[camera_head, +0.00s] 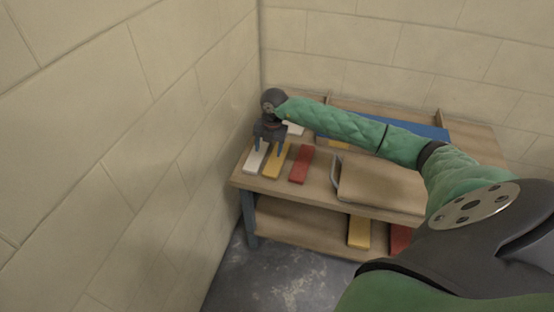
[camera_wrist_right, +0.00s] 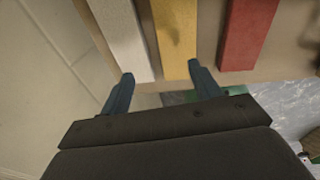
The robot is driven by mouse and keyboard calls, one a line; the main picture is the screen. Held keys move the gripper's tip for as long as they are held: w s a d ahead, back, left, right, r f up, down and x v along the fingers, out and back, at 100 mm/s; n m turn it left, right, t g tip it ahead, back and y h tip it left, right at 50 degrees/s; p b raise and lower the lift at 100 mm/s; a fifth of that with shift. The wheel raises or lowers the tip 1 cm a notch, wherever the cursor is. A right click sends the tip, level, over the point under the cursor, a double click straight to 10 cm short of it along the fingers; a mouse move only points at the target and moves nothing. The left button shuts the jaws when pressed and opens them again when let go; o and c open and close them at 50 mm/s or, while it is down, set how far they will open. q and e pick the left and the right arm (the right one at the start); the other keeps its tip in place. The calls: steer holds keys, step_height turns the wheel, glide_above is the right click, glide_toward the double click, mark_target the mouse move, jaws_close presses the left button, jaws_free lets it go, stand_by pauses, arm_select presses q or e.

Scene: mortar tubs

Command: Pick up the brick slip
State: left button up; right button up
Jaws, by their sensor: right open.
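Slips in three colours lie side by side at the left end of the wooden bench: a white slip (camera_head: 256,160), a yellow slip (camera_head: 273,165) and a red slip (camera_head: 301,165). I cannot tell which one the task means. My right gripper (camera_head: 269,148) is open and empty, pointing down over the white and yellow slips. In the right wrist view, its fingertips (camera_wrist_right: 160,71) frame the near end of the yellow slip (camera_wrist_right: 175,38), with the white slip (camera_wrist_right: 121,38) by the left finger and the red slip (camera_wrist_right: 246,34) to the right. My left gripper is out of view.
The wooden bench (camera_head: 240,181) stands in a corner against block walls. A brown, flat-topped object with a grey handle (camera_head: 380,186) sits right of the red slip. A blue item (camera_head: 430,132) lies behind. The lower shelf holds another yellow piece (camera_head: 360,232) and red piece (camera_head: 399,238).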

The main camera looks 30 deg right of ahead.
mark_target(277, 159)
steer(key=d, duration=0.2)
steer(key=d+r+h, duration=0.1)
steer(key=shift+w+d+m, duration=0.15)
steer(key=shift+d+m, duration=0.15)
steer(key=shift+d, duration=0.1)
steer(key=shift+d+f, duration=0.15)
steer(key=shift+f, duration=0.05)
step_height(277, 159, down, 2)
steer(key=shift+f+p, duration=0.1)
steer(key=shift+p, duration=0.2)
step_height(277, 159, down, 4)
steer(key=shift+w+f+p, duration=0.15)
steer(key=shift+f+p, duration=0.1)
steer(key=shift+p, duration=0.45)
steer(key=shift+f, duration=0.2)
arm_select(q)
steer(key=a+r, duration=0.1)
steer(key=s+a+r+y, duration=0.1)
steer(key=shift+a+r+g, duration=0.3)
steer(key=shift+r+g, duration=0.05)
steer(key=shift+g, duration=0.05)
arm_select(e)
steer(key=c, duration=1)
